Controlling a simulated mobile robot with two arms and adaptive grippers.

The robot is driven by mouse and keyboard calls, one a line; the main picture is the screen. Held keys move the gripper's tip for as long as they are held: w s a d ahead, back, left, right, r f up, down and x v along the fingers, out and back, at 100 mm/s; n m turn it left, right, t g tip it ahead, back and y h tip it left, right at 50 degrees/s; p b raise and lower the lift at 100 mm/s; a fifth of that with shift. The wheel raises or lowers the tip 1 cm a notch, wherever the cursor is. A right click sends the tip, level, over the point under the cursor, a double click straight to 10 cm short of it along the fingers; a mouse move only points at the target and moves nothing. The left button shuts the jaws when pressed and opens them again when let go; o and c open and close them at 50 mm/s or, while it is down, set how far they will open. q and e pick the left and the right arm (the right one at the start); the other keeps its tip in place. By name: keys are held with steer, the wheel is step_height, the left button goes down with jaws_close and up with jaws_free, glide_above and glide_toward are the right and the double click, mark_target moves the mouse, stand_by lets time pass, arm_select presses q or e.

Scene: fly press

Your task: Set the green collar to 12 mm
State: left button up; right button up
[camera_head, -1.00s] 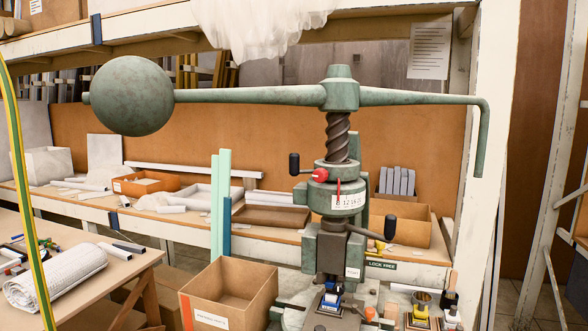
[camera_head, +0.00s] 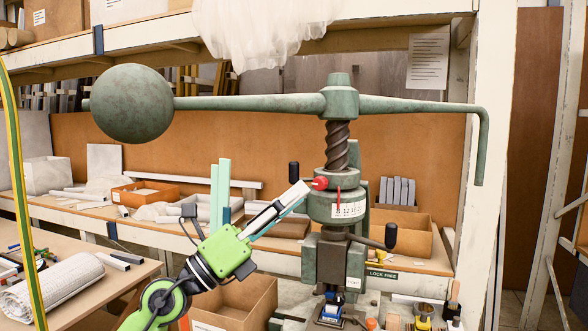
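The green collar (camera_head: 333,205) sits on the press column under the screw (camera_head: 337,145). It carries a white scale label (camera_head: 350,210) with small numbers, which seem to run from 8 through 12 upward. A thin red pointer (camera_head: 338,198) stands above the left end of the label, near the 8. A red knob (camera_head: 320,183) sticks out at the collar's upper left. My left gripper (camera_head: 304,190) reaches up from the lower left, its fingertips right beside the red knob. I cannot tell whether they touch or grip it. My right gripper is not in view.
A black-gripped handle (camera_head: 293,171) rises just behind my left fingertips. Another black-knobbed lever (camera_head: 390,235) sticks out at the lower right. The long press arm with its heavy ball (camera_head: 132,104) spans overhead. A cardboard box (camera_head: 262,295) stands below my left arm.

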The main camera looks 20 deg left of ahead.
arm_select(q)
steer(key=w+a+r+m+g+y, duration=0.2)
steer(key=w+a+m+y, duration=0.1)
steer(key=m, duration=0.1)
steer(key=y, duration=0.5)
glide_toward(290, 167)
steer(key=p+x, duration=0.5)
steer(key=x, duration=0.5)
steer(key=shift+w+d, duration=0.1)
steer(key=shift+w+d+f, duration=0.15)
steer(key=shift+w+d, duration=0.05)
steer(key=shift+w, duration=0.25)
jaws_close()
